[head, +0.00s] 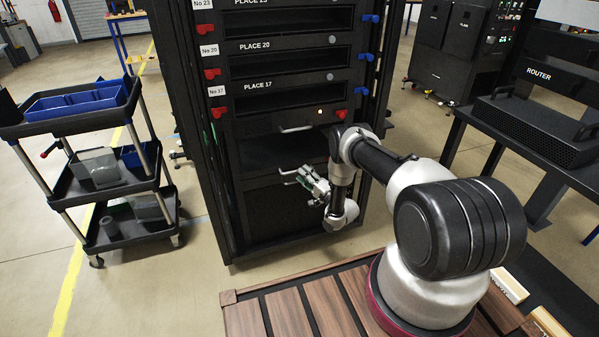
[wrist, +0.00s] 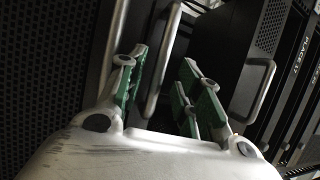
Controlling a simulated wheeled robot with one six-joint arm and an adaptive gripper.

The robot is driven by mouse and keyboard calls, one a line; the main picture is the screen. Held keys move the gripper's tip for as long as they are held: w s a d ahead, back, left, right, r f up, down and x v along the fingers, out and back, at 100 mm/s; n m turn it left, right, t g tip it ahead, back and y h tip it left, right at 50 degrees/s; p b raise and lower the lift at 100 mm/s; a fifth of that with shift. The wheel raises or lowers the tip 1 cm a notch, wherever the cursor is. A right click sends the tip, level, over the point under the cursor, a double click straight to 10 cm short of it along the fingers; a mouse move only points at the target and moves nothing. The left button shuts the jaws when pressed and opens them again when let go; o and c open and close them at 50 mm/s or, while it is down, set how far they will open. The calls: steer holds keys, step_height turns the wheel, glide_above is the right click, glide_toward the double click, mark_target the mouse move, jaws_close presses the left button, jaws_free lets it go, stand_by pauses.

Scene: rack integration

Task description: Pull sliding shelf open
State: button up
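The black rack (head: 222,180) stands in front of me, with two light metal handles low on its front. The upper handle (head: 297,129) is below the PLACE 17 slot; in the wrist view (wrist: 262,92) it lies right of my fingers. The lower handle (head: 288,174) is right at my gripper (head: 314,184). In the wrist view my gripper (wrist: 165,95) has its green fingers apart, and the lower handle's bar (wrist: 160,60) shows between them. I cannot tell whether the fingers touch it. No shelf front visibly stands out from the rack.
A black cart (head: 115,190) with blue bins stands left of the rack. A dark table with a ROUTER unit (head: 535,125) is at the right. Slots with red and blue latches sit above the handles. Some floor is free between cart and rack.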

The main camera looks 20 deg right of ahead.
steer(key=shift+x, duration=1.7)
jaws_close()
